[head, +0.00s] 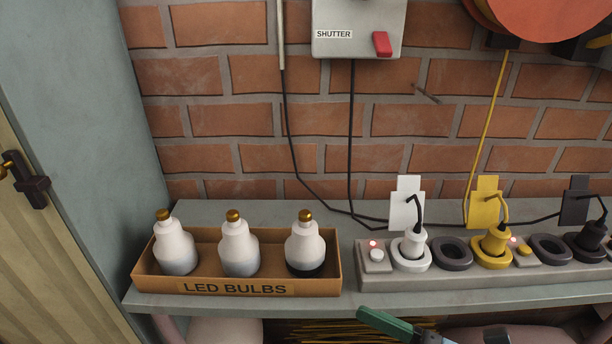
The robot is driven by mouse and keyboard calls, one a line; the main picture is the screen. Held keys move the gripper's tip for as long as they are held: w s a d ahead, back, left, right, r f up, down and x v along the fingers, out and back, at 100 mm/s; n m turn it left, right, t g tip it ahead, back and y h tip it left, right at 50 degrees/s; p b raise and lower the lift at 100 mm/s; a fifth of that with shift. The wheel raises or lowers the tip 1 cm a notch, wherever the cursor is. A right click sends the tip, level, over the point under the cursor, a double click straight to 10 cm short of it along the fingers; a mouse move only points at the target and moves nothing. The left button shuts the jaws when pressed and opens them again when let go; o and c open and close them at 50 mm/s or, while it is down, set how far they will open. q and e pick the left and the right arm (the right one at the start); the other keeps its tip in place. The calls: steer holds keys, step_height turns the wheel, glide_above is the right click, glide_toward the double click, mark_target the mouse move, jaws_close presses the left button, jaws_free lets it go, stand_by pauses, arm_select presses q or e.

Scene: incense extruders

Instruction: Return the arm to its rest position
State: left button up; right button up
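Neither of my grippers and no part of an arm that I can make out shows in the head view. Whether either gripper is open or holds something is hidden. The grey shelf (235,306) in front of me carries an orange-brown box (160,285) labelled LED BULBS, with three white bulbs standing upright in it, gold caps up. The right bulb (305,243) has a dark lower part; the left bulb (175,246) and middle bulb (239,247) have greyish lower parts.
A power strip (385,280) with white, yellow and black plugs fills the shelf's right side. Cables run up the brick wall to a SHUTTER switch box (356,14) with a red switch. A green handle-like object (384,323) lies below the shelf edge. A wooden door (40,250) stands left.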

steer(key=s+d+f+m+t+h, duration=0.1)
steer(key=d+f+m+t+h, duration=0.3)
steer(key=f+m, duration=0.8)
steer(key=s+d+f+m+t+h, duration=0.15)
steer(key=d+f+m+h, duration=0.45)
steer(key=m, duration=1.2)
steer(key=s+d+f+m+g+h, duration=0.2)
steer(key=s+f+m+g, duration=0.2)
steer(key=s+f+m, duration=0.45)
steer(key=s+d+f+m+g+h, duration=0.15)
steer(key=s+f+m+g, duration=0.3)
steer(key=s+f, duration=0.65)
arm_select(q)
steer(key=w+r+t+p, duration=0.1)
steer(key=w+r+p, duration=0.2)
steer(key=r+p, duration=0.6)
steer(key=w+r+t+p, duration=0.1)
steer(key=w+r+p, duration=0.2)
steer(key=r+p, duration=0.7)
steer(key=shift+w+a, duration=0.3)
steer(key=shift+w, duration=0.1)
arm_select(e)
steer(key=w+r+m+t, duration=0.1)
steer(key=w+r+t, duration=0.1)
steer(key=r, duration=1.8)
steer(key=shift+w+t+h, duration=0.35)
steer(key=shift+w+t, duration=0.05)
steer(key=shift+w, duration=0.15)
